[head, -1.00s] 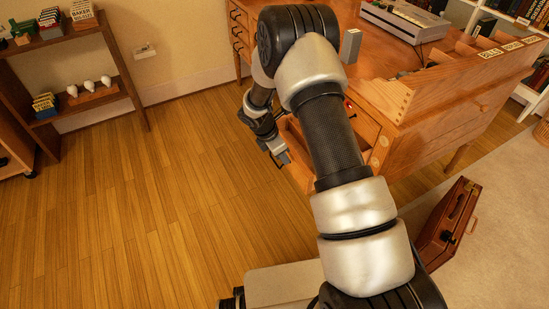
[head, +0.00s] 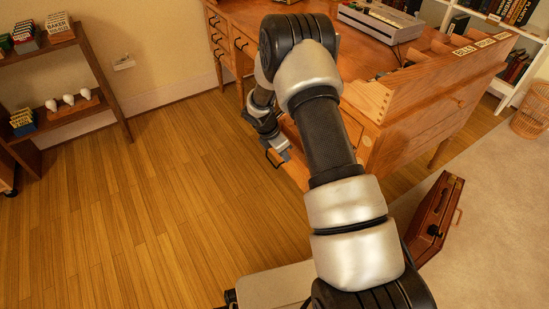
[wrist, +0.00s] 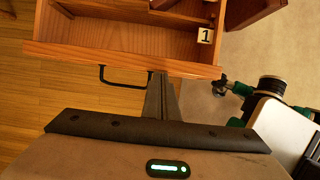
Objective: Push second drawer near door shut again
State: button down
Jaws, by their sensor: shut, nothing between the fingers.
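An open wooden drawer (wrist: 125,54) with a black bar handle (wrist: 124,84) fills the top of the wrist view. A white tag marked 1 lies inside it at the right. In the head view my gripper (head: 281,148) is low beside the desk (head: 375,55), near the black drawer handle (head: 273,159). The drawer (head: 294,168) sticks out from the desk there, and my arm hides much of it.
A brown case (head: 435,215) stands on the pale carpet right of my arm. A dark wooden shelf (head: 98,70) is at the left wall. A grey device (head: 380,20) sits on the desk top. The wooden floor left of the desk is clear.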

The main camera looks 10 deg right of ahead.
jog(key=w+d, duration=0.2)
jog(key=d, duration=0.4)
jog(key=w+d, duration=0.1)
jog(key=d, duration=0.4)
jog(key=w+d, duration=0.2)
jog(key=d, duration=0.4)
jog(key=shift+w+d, duration=0.3)
jog(key=shift+d, duration=0.05)
